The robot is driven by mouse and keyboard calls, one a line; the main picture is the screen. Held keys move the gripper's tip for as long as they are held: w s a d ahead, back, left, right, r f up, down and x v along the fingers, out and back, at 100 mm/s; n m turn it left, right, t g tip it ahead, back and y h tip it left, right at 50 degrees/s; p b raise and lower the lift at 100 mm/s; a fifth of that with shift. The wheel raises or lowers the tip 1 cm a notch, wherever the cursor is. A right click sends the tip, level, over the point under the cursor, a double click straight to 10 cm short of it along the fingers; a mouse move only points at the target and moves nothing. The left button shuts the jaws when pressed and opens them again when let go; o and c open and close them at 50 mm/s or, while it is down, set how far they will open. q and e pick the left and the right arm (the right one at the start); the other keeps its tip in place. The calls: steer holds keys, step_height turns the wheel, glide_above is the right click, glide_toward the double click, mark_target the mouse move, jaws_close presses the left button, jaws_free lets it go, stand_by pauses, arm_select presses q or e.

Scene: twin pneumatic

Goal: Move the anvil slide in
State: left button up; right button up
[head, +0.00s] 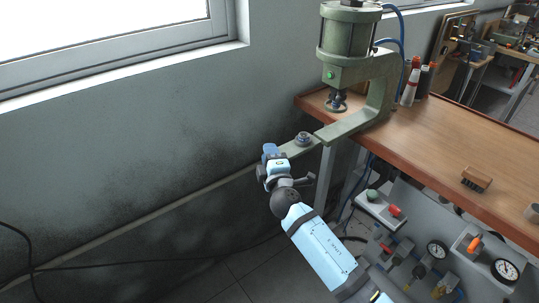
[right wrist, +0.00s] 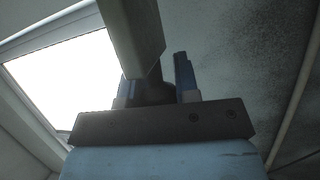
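The green press (head: 347,60) stands at the left end of the wooden bench. Its flat green anvil slide (head: 337,131) sticks out to the left past the bench edge, with a round grey anvil (head: 303,139) on top, clear of the ram (head: 336,101). My right gripper (head: 269,154) is at the slide's outer end. In the right wrist view, the green bar (right wrist: 135,35) comes down over the fingers (right wrist: 158,92), which stand apart around a dark part at its end. The bar hides much of one finger, so whether they press on it is unclear. My left gripper is out of view.
The wooden bench (head: 440,125) carries a brush (head: 477,179) and red-capped bottles (head: 410,85). Below it are a panel with gauges (head: 436,249) and fittings. A grey wall with a window is behind my right gripper. The space left of the slide is free.

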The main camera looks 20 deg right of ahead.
jaws_close()
steer(key=w+d, duration=0.1)
steer(key=d, duration=0.3)
steer(key=w+d, duration=0.2)
steer(key=d, duration=0.2)
steer(key=w+d, duration=0.1)
steer(key=d, duration=0.3)
steer(key=shift+w, duration=0.15)
steer(key=shift+d, duration=0.15)
steer(key=shift+w, duration=0.1)
steer(key=o, duration=0.6)
jaws_free()
steer(key=shift+c, duration=0.2)
steer(key=o, duration=0.3)
steer(key=shift+d, duration=0.1)
steer(key=shift+o, duration=0.2)
